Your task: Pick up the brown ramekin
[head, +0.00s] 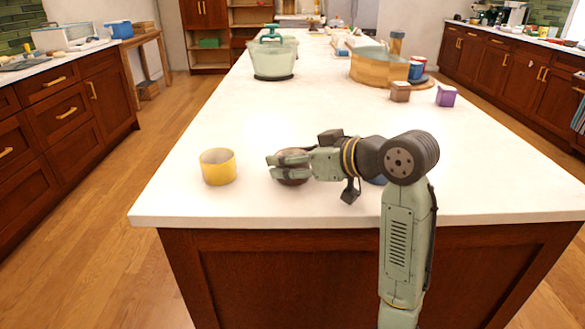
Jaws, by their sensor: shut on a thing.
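The brown ramekin (293,181) is on or just above the white countertop near its front edge. I cannot tell whether it touches the counter. My gripper (272,168) comes in from the right and is shut on the ramekin. The fingers hide much of the ramekin, so only its lower part and a bit of its top show.
A yellow cup (218,167) stands just left of my gripper. A blue thing (376,181) is mostly hidden behind my arm. The middle of the white counter (290,115) is clear.

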